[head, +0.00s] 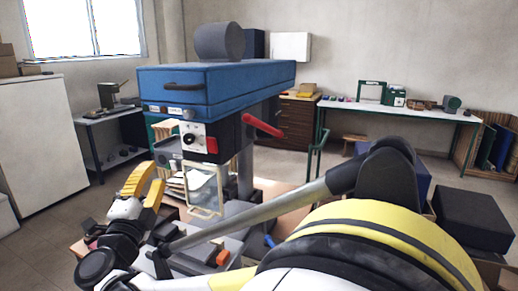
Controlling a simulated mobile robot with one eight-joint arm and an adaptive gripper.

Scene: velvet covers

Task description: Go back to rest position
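My gripper (155,174) is at the left of the head view, its two yellow fingers pointing up. A gap shows between the fingers, and I see nothing held in it. It is in front of and to the left of a blue drill press (210,85) with a grey motor on top, a red switch and a red handle. From this view I cannot tell whether the gripper touches the machine's base. My arm stretches from the lower right across the front of the machine, hiding part of its base.
A clear guard (205,190) hangs under the drill head. A white cabinet (38,140) stands left, beside a grey side table (105,118). A long workbench (400,111) runs along the back right. Dark boxes (475,215) stand at the right. Floor is open at left.

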